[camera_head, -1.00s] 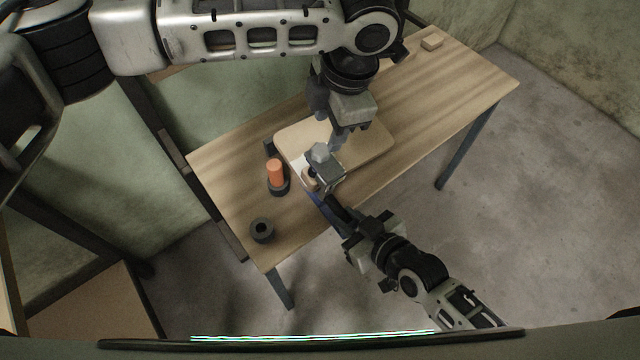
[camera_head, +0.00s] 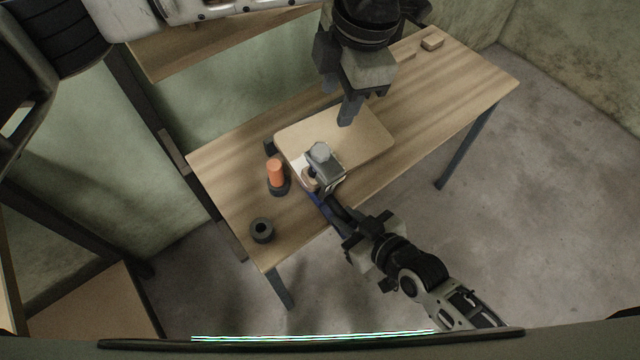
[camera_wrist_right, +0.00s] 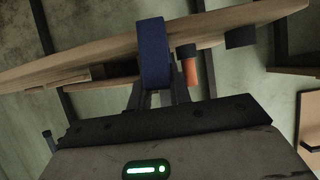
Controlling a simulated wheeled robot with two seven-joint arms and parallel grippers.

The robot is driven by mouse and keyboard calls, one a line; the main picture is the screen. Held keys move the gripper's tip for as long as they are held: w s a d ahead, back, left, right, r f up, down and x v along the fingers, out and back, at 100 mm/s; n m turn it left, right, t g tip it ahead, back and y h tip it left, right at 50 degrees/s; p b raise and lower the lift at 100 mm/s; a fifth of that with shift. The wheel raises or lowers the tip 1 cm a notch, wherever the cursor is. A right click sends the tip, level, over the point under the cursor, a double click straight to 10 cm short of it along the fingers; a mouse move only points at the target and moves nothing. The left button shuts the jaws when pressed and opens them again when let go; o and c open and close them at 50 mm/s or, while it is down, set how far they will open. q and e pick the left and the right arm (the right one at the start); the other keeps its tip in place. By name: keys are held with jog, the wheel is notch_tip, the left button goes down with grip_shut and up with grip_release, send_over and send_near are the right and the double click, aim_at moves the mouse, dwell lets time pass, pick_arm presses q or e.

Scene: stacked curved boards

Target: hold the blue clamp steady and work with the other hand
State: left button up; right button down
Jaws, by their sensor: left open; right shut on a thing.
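The blue clamp (camera_head: 317,199) shows as a small blue strip at the near edge of the table, below the corner of the stacked boards (camera_head: 362,140). In the right wrist view it is a broad upright blue band (camera_wrist_right: 154,55) across the board edge. My right gripper (camera_head: 333,207) is shut on it from the near side. A grey block-shaped tool with a rounded knob (camera_head: 325,165) stands over the board corner and hides part of the clamp. My left gripper (camera_head: 349,110) is open and empty above the boards, apart from the grey tool.
An orange cylinder (camera_head: 275,172) stands in a dark holder left of the boards. A dark ring (camera_head: 262,231) lies near the table's left end. A small wooden block (camera_head: 432,43) lies at the far right. The table's (camera_head: 450,95) right part is mostly clear.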

dwell(0.5)
pick_arm(q)
jog(key=n, duration=2)
send_near(321, 149)
jog(key=shift+w+a+f, duration=0.15)
jog(key=shift+a+f, duration=0.05)
jog(key=shift+f, duration=1.1)
jog(key=shift+w+a+f, duration=0.15)
jog(key=shift+a+f, duration=0.05)
jog(key=shift+f, duration=1.1)
jog(key=shift+w+a+f, duration=0.1)
jog(key=shift+a+f, duration=0.15)
jog(key=shift+f, duration=1.05)
jog(key=c, duration=0.7)
